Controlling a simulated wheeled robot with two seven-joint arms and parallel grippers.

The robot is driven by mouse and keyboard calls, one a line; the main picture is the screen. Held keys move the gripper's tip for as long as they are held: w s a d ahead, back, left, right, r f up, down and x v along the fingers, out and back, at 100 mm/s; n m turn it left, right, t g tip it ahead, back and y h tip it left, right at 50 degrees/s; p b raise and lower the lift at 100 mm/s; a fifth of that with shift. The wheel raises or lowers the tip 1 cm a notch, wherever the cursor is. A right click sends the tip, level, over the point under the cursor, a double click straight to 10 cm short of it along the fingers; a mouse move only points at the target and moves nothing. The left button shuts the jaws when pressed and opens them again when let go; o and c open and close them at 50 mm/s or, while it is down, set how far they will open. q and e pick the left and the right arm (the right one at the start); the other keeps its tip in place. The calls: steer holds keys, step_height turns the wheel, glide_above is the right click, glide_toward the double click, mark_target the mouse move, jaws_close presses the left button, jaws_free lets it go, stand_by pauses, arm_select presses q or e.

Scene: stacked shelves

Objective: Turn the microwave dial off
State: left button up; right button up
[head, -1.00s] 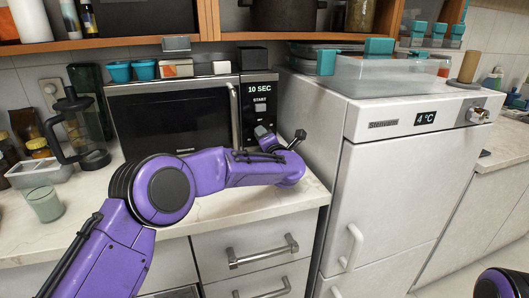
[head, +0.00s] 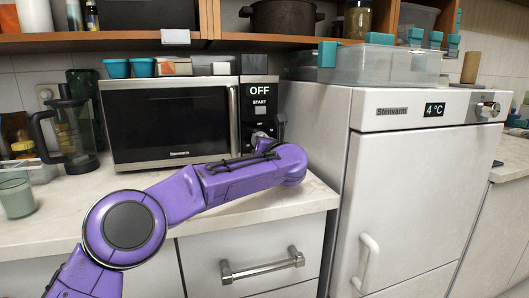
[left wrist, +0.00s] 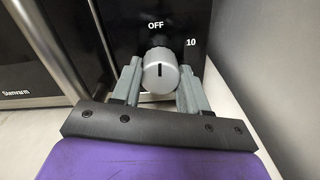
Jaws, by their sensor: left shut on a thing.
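The black and silver microwave (head: 168,118) stands on the counter, and its display (head: 260,91) reads OFF. In the left wrist view its round silver dial (left wrist: 160,76) has a dark mark pointing up, near the OFF label (left wrist: 156,24); a 10 label (left wrist: 191,42) is to the right. My left gripper (left wrist: 160,84) is shut on the dial, one grey finger on each side. In the head view my purple left arm reaches across the counter to the control panel, and the wrist partly hides the dial. My right gripper is not in view.
A white fridge (head: 420,190) stands close to the right of the microwave. A glass coffee press (head: 72,135) and a green cup (head: 15,195) are on the counter at left. Small containers (head: 175,67) sit on top of the microwave, below a wooden shelf (head: 100,43).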

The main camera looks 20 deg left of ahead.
arm_select(q)
steer(key=shift+n+b, duration=0.45)
steer(key=shift+n, duration=0.05)
steer(key=shift+r, duration=0.1)
steer(key=o, duration=1.1)
steer(key=shift+c, duration=0.2)
steer(key=b+v, duration=0.2)
steer(key=v, duration=0.7)
steer(key=shift+s+d, duration=0.45)
steer(key=shift+s, duration=0.1)
